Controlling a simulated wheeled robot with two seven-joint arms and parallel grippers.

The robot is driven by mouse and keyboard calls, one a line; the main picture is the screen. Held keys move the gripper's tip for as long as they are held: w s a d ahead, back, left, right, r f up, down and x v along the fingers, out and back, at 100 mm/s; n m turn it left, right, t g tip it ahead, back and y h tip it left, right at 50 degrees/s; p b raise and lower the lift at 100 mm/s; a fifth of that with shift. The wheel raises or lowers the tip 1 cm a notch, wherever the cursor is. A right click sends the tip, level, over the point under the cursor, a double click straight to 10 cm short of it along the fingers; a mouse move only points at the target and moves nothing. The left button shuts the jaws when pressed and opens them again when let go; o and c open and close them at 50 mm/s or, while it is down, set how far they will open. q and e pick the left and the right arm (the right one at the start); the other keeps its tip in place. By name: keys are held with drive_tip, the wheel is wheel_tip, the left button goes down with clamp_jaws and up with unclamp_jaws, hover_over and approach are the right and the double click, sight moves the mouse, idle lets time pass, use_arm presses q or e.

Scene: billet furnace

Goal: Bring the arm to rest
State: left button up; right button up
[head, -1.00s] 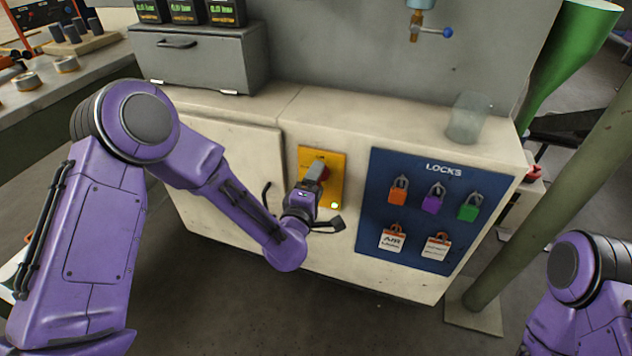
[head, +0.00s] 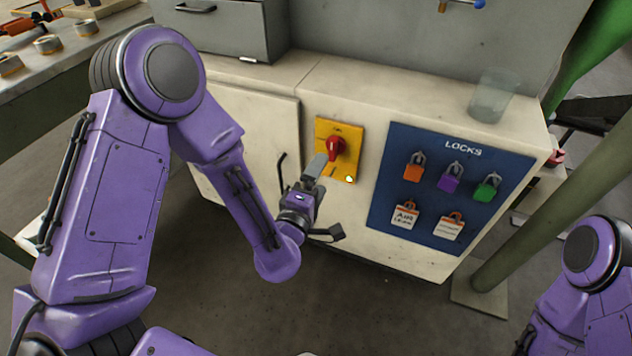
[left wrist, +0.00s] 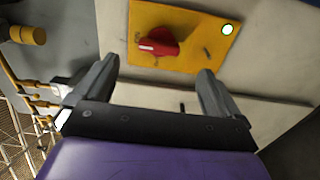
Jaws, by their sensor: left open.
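My left gripper (head: 325,196) is open and empty in front of the cream cabinet, just below the yellow switch plate. It also shows in the left wrist view (left wrist: 152,90), its two fingers apart with nothing between them. The red rotary switch (head: 335,146) sits on the yellow plate (head: 351,136), apart from the fingers. In the left wrist view the red switch (left wrist: 157,42) lies beyond the fingertips, and a lit green-white lamp (left wrist: 228,29) is at the plate's corner. My right arm shows only in part at the lower right; its gripper is not visible.
A blue LOCKS board (head: 386,214) carries orange, purple and green padlocks and two tags. A clear cup (head: 493,95) stands on the cabinet ledge. A green-grey post (head: 560,195) rises at right. A bench (head: 90,60) is at upper left. The floor before the cabinet is clear.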

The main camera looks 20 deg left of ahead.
use_arm(q)
drive_tip(key=shift+s+a, duration=0.1)
drive_tip(key=shift+s, duration=0.75)
drive_tip(key=s+a+f+m+g+y, duration=0.1)
drive_tip(key=s+a+f+m+g, duration=0.25)
drive_tip(key=f, duration=0.55)
drive_tip(key=s+a+f+m+g, duration=0.2)
drive_tip(key=s+f+m+g, duration=0.3)
drive_tip(key=f, duration=0.3)
drive_tip(key=s+a+f+m+g+y, duration=0.1)
drive_tip(key=s+a+f+g+y, duration=0.25)
drive_tip(key=s, duration=0.55)
drive_tip(key=s+a+f+m+g+h, duration=0.1)
drive_tip(key=s+a+f+g, duration=0.2)
drive_tip(key=s+a+f, duration=0.5)
drive_tip(key=d+r+p, duration=0.1)
drive_tip(key=r+p, duration=1)
drive_tip(key=d+r+p, duration=0.2)
drive_tip(key=r+p, duration=0.9)
drive_tip(key=r, duration=0.1)
drive_tip(key=shift+s+d, duration=0.25)
drive_tip(key=shift+s, duration=0.15)
